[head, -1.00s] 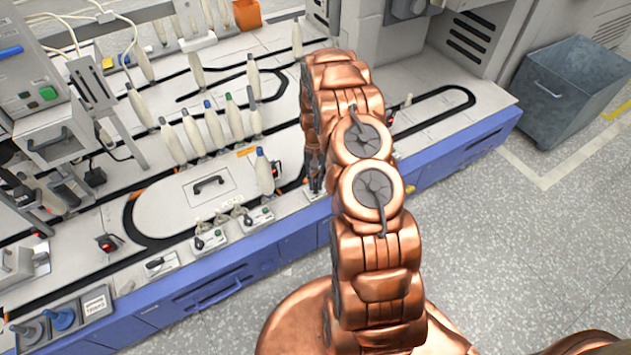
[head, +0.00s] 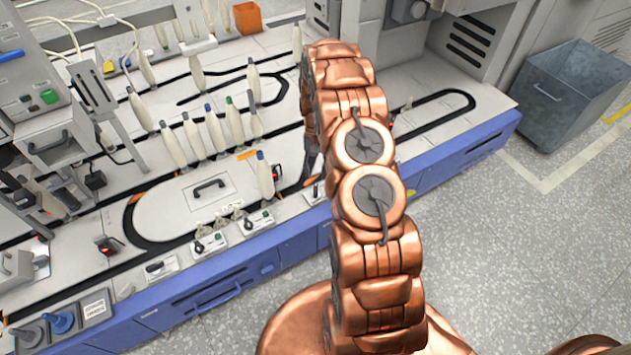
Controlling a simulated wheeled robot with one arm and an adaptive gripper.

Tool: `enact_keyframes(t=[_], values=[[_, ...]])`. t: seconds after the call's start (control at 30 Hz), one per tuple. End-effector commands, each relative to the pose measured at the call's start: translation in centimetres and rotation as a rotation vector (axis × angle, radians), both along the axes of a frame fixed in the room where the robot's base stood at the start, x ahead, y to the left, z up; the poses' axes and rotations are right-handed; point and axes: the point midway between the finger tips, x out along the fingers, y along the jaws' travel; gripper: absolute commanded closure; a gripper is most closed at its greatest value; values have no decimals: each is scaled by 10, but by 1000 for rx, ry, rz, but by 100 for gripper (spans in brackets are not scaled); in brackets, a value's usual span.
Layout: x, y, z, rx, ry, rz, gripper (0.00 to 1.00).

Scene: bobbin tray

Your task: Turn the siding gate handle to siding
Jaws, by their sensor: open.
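My gripper (head: 311,164) shows only in part, as a dark grey shape at the left edge of my copper arm; the arm hides most of it. Its jaws are open, with nothing seen between them. It is over the front of the white track bench (head: 180,195), just above a small plate (head: 315,190) at the bench edge. This plate is partly hidden by the arm. I cannot tell for certain which part is the siding gate handle. Another small plate with a dark lever (head: 160,266) lies at the front left, away from my gripper.
Several pale bobbins stand along the track; one with a blue tip (head: 264,175) is just left of my gripper. Two switch boxes (head: 210,243) (head: 258,221) sit along the front edge. A grey bin (head: 570,95) stands on the floor at right. The floor in front is clear.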

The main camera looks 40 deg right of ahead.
Motion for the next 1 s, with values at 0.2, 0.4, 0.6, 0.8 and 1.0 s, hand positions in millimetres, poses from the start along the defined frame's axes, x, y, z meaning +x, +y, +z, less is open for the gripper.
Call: enact_keyframes(t=[0.2, 0.4, 0.6, 0.8, 1.0], values=[[14, -8, 36, -2, -5, 1, 59], [19, -12, 54, 0, 0, 2, 59], [21, -13, 59, 0, 0, 1, 59], [21, -13, 58, 0, 0, 1, 59], [21, -13, 58, 0, -1, 1, 59]])
